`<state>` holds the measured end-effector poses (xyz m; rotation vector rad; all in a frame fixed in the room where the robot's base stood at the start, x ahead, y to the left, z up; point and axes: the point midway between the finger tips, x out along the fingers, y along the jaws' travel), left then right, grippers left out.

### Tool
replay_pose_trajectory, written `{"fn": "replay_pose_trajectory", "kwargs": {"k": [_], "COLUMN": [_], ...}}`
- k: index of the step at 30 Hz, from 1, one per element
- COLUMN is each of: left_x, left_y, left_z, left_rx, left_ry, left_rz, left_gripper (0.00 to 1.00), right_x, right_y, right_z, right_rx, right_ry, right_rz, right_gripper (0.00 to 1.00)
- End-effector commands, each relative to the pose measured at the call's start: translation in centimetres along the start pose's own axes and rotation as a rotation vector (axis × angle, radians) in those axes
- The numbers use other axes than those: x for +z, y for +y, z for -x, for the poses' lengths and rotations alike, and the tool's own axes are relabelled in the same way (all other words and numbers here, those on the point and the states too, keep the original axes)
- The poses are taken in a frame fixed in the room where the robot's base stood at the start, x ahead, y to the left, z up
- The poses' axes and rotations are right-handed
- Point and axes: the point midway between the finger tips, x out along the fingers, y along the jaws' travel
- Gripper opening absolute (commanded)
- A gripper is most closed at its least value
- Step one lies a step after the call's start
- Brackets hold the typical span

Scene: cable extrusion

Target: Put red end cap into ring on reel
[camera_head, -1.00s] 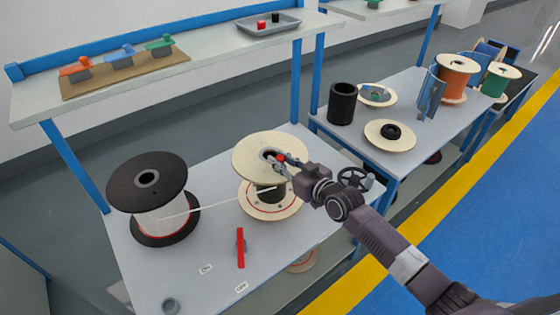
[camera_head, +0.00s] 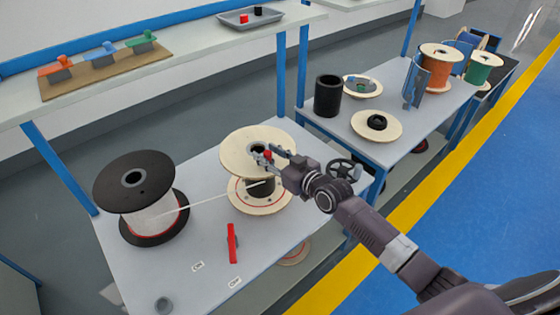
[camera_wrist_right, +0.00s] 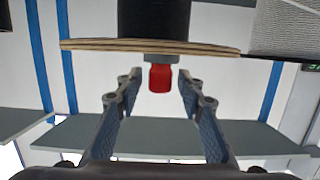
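The red end cap (camera_head: 267,154) is at the top centre of the wooden reel (camera_head: 240,146). In the right wrist view, which appears upside down, the red end cap (camera_wrist_right: 160,78) meets the grey ring (camera_wrist_right: 162,58) at the reel's wooden flange (camera_wrist_right: 210,46). How deep it sits in the ring is hard to tell. My right gripper (camera_head: 268,157) is over the reel's top. In the wrist view its fingers (camera_wrist_right: 158,80) are open on both sides of the cap, with gaps between. My left gripper is not in view.
A dark reel (camera_head: 122,180) stands left, with a white cable running to the wooden reel. A red-handled tool (camera_head: 232,243) lies in front on the table. A tray (camera_head: 234,18) with small red and black pieces is on the back shelf.

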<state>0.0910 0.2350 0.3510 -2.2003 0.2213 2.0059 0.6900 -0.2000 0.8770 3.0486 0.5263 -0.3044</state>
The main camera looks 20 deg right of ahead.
Motion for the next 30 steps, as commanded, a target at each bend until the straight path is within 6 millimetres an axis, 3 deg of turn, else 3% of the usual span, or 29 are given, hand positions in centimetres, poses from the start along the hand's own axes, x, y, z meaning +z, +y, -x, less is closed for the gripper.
{"fn": "replay_pose_trajectory", "kwargs": {"k": [12,18,30], "left_x": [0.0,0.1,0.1], "left_y": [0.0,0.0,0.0], "left_z": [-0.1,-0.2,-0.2], "left_rx": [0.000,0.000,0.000], "left_ry": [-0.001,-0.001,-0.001], "left_rz": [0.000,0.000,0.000], "left_gripper": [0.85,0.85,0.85], "right_x": [0.4,0.3,0.1], "right_y": [0.0,0.0,0.0], "right_z": [7.7,10.5,11.8], "right_rx": [0.000,0.000,0.000], "right_ry": [-0.005,-0.004,-0.002], "right_rz": [0.001,0.001,0.001], "right_gripper": [0.35,0.35,0.35]}}
